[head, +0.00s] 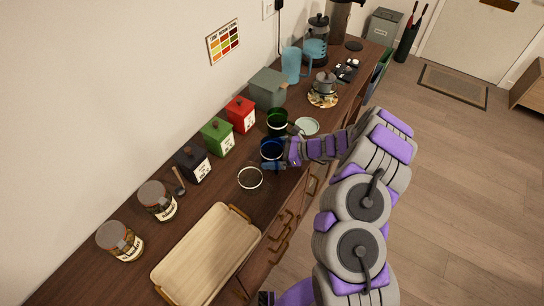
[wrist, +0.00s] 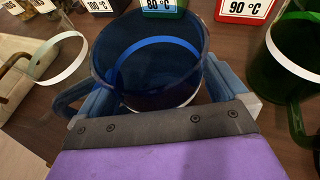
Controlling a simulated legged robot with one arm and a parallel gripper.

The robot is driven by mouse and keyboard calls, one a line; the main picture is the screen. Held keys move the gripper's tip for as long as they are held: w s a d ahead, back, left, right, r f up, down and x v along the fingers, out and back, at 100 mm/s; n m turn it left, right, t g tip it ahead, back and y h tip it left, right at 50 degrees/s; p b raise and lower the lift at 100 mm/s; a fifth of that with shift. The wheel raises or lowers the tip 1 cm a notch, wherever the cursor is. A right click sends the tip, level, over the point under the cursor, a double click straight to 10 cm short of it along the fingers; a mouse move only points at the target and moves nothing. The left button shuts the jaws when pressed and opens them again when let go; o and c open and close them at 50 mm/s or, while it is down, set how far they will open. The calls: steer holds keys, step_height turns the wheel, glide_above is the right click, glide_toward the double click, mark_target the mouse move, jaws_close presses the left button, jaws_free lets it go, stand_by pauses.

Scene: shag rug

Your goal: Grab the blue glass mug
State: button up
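The blue glass mug (head: 271,148) stands on the dark wooden counter, partly hidden by my gripper (head: 277,163) in the head view. In the wrist view the mug (wrist: 150,65) is upright, see-through and empty, its rim towards the camera. My gripper (wrist: 158,95) is spread wide, with one finger on each side of the mug. A narrow gap shows beside the right finger; contact on the left is unclear. A dark blue handle-like part (wrist: 68,100) shows by the left finger.
A green glass mug (head: 277,122) stands just behind, and a clear glass (head: 250,178) in front. Black (head: 193,165), green (head: 217,138) and red (head: 241,114) canisters line the wall side. A wooden tray (head: 208,255) lies nearer. The counter edge is at the right.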

steer(key=shift+d, duration=0.1)
steer(key=c, duration=1.1)
steer(key=shift+o, duration=0.2)
steer(key=shift+r, duration=0.1)
